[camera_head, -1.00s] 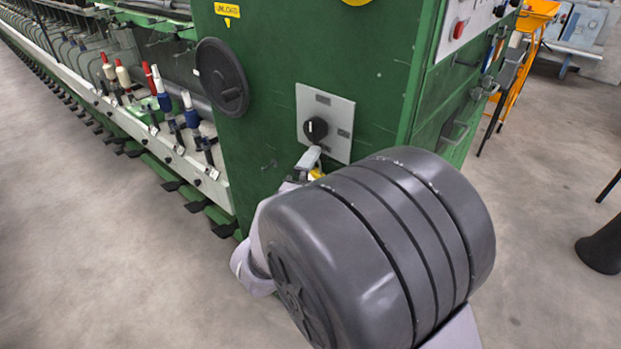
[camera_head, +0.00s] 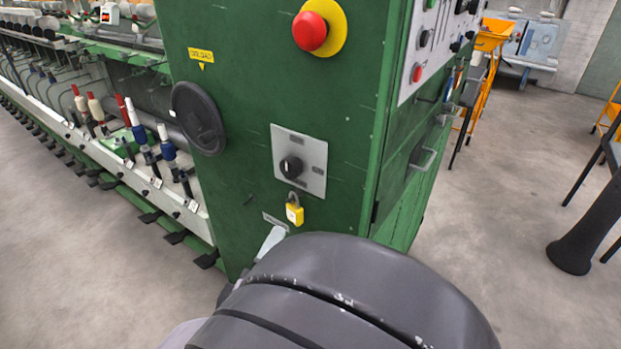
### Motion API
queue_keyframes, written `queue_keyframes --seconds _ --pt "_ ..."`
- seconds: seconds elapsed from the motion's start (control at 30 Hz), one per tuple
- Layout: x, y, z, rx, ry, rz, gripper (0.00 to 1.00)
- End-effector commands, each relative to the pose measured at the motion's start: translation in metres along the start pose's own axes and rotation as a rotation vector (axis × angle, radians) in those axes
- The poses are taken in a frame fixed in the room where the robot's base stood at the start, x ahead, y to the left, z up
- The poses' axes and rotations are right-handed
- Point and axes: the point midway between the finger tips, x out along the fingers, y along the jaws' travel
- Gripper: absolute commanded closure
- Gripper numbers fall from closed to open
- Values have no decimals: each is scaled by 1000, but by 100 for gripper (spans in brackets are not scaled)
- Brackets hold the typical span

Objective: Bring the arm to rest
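My arm's large dark grey joint (camera_head: 370,285) fills the bottom middle of the head view, in front of the green machine cabinet. A small light grey part (camera_head: 270,242), which looks like the tip of my gripper, shows past its upper left edge. It appears just below and left of a yellow padlock (camera_head: 294,213). The rest of the gripper is hidden behind the joint, so I cannot tell whether it is open or shut. The padlock hangs below the grey switch plate (camera_head: 313,177) with its black rotary knob (camera_head: 291,167). A gap shows between the padlock and the light grey part.
The green cabinet (camera_head: 240,110) carries a red emergency button (camera_head: 309,31) and a black handwheel (camera_head: 198,118). A row of spindles with bobbins (camera_head: 137,125) runs off left. A dark stand (camera_head: 570,255) is at right. Bare floor (camera_head: 500,200) lies between it and the cabinet.

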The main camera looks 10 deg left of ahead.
Motion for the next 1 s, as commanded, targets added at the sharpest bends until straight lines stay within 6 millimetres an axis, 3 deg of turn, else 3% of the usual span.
queue_keyframes --seconds 0.1,0.17,0.27,0.4,0.5,0.6,0.7,1.0 --pt "41 43 19 545 8 -202 0" --pt "47 69 31 822 14 -331 0" --pt "29 105 68 1162 -38 -525 0" --pt "-35 120 152 1456 -319 -663 0" --pt "-83 112 205 1591 -569 -637 0" --pt "-112 105 235 1669 -731 -587 0" --pt "-124 101 245 1700 -797 -563 0" --pt "-125 101 245 1699 -801 -565 0"
